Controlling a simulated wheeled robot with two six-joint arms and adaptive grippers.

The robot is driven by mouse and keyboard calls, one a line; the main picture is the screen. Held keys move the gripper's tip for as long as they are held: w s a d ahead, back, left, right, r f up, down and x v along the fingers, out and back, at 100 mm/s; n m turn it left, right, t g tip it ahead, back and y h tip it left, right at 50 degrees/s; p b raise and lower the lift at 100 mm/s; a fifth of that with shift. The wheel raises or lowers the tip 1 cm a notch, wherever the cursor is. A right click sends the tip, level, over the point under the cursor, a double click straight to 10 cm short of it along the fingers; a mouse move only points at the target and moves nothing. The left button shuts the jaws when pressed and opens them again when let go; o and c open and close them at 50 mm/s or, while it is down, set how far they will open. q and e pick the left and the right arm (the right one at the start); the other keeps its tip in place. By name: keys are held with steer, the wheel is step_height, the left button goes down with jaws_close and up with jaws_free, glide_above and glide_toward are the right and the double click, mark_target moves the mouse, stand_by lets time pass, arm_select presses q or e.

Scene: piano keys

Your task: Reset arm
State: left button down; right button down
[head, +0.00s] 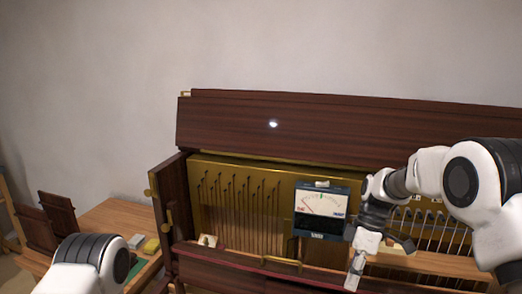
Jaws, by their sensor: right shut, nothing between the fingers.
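My right arm comes in from the right edge. Its dark gripper (381,222) is shut and empty in front of the open upright piano (290,118), just right of the tuning meter (322,211). The gripper's fingertips are small and partly confused with pale objects near them. My left arm (88,262) shows only as white and black links at the bottom left; its gripper is out of view.
A wooden table (110,218) at the left holds a yellow block (152,246) and other small items. A dark wooden chair (58,212) stands beside it. A small pale bottle-like object (355,268) is below the right gripper. The wall above the piano is clear.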

steer(key=s+d+f+m+g+b, duration=0.1)
steer(key=s+f, duration=0.5)
steer(key=f, duration=0.3)
steer(key=s+d+f+m+g+h+b, duration=0.1)
steer(key=s+f, duration=0.4)
steer(key=f, duration=0.4)
steer(key=s+f+m+g+b, duration=0.1)
steer(key=s+f, duration=0.5)
steer(key=f, duration=0.3)
steer(key=s+d+f+m+t+h+b, duration=0.1)
steer(key=s+f+m, duration=0.25)
steer(key=s, duration=0.55)
steer(key=s+d+f+m+h, duration=0.1)
steer(key=s+d+f+m, duration=0.1)
steer(key=s+f, duration=0.5)
steer(key=r+m+t, duration=0.1)
steer(key=m+t, duration=0.1)
steer(key=w+r+m+t, duration=0.1)
steer(key=t, duration=0.1)
steer(key=w+r+m+t, duration=0.1)
steer(key=m, duration=0.1)
steer(key=shift+w+a+m+t, duration=0.15)
steer(key=shift+w+m+t, duration=0.1)
steer(key=shift+m+t, duration=0.15)
